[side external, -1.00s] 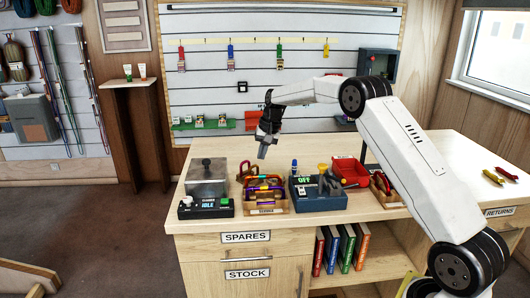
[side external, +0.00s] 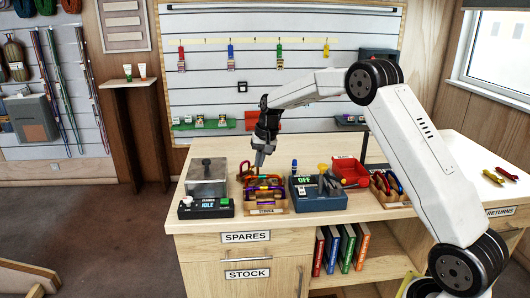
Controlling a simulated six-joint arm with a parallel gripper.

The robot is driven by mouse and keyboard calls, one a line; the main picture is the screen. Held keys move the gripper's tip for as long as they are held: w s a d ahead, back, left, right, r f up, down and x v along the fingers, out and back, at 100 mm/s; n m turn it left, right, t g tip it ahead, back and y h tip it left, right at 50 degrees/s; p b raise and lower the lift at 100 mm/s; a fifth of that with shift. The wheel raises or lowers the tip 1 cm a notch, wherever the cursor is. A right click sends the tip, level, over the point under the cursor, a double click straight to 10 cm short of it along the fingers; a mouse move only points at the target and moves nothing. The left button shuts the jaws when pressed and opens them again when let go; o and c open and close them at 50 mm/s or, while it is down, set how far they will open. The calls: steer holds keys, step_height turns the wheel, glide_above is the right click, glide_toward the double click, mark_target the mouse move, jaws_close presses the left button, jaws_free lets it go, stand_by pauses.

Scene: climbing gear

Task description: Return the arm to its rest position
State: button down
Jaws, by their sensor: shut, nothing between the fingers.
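My gripper (side external: 259,163) is shut and empty. It points down over the back of the wooden tray of coloured carabiners (side external: 266,208), which has a label on its front. From this view I cannot tell whether the fingertips touch a carabiner or are just above or behind it. My white arm reaches in from the right over the workbench (side external: 400,213).
Left of the tray stands a grey box with a knob (side external: 207,174) and a panel reading IDLE (side external: 207,207). To the right are a blue-grey unit reading OFF (side external: 318,195), a red bin (side external: 351,171) and another carabiner rack (side external: 385,188). The bench's right part is mostly clear.

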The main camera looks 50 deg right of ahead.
steer(key=s+a+f+n, duration=0.1)
steer(key=s+a+n, duration=0.1)
steer(key=s+a, duration=0.3)
steer(key=s+a+f+n+h, duration=0.1)
steer(key=s+a, duration=0.4)
steer(key=s, duration=0.8)
steer(key=s+a+f+n, duration=0.3)
steer(key=s+a+n, duration=0.1)
steer(key=s, duration=0.5)
steer(key=shift+a+n+t, duration=0.4)
steer(key=shift+a, duration=0.5)
